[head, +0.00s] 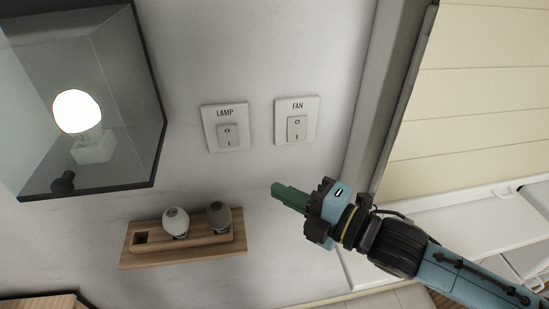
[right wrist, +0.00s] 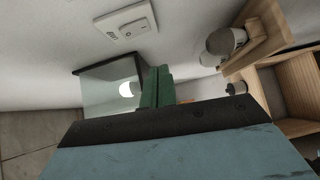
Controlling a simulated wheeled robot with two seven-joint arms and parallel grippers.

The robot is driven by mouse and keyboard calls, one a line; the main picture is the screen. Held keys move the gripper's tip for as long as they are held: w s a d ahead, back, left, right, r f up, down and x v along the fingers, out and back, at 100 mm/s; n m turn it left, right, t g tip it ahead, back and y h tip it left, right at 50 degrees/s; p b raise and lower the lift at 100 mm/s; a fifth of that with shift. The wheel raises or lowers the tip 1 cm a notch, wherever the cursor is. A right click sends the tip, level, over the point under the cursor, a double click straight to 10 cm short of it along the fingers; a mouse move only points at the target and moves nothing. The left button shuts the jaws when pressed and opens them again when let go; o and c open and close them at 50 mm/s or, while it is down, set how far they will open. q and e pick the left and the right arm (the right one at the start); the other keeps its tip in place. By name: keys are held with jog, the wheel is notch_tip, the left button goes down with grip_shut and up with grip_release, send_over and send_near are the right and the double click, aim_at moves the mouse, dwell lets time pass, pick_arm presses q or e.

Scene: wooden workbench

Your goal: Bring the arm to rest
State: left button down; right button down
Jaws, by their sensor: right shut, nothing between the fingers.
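My right gripper (head: 280,191) reaches in from the lower right of the head view. Its green fingers are closed together with nothing between them. The fingertips are in front of the pale wall, below the FAN switch (head: 297,121) and right of the wooden bulb rack (head: 185,254), apart from both in the picture. The fingers also show in the right wrist view (right wrist: 157,87). My left gripper is in neither view.
A LAMP switch (head: 226,128) is beside the FAN switch. A glass-sided case (head: 125,150) holds a lit bulb (head: 77,111). A whitish bulb (head: 175,221) and a greyer bulb (head: 218,215) sit in the rack. Bare wall surrounds the fingertips.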

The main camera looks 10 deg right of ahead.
jog(key=s+d+f+m+g+h, duration=0.1)
jog(key=s+d+f+m+h, duration=0.15)
jog(key=f+m+h, duration=0.35)
jog(key=s+d+f+m+h, duration=0.1)
jog(key=d+f+m+h, duration=0.1)
jog(key=d+f+m, duration=0.45)
jog(key=s+d+f+m+g+h, duration=0.2)
jog(key=s+f+m+g, duration=0.2)
jog(key=s+m, duration=0.25)
jog(key=s+d+f+m+g+h, duration=0.2)
jog(key=s+d+f+m+g, duration=0.15)
jog(key=s+f+m, duration=0.35)
notch_tip(320, 180, down, 24)
jog(key=s+f+n+g+b, duration=0.1)
jog(key=s+n+b, duration=0.1)
jog(key=b, duration=0.1)
jog(key=s+d+f+g+b, duration=0.1)
jog(key=s+d+f+b, duration=0.1)
jog(key=s+f, duration=1.4)
jog(key=shift+s+d+f+h+b, duration=0.15)
jog(key=shift+s+f+h+b, duration=0.15)
jog(key=shift+f+b, duration=0.15)
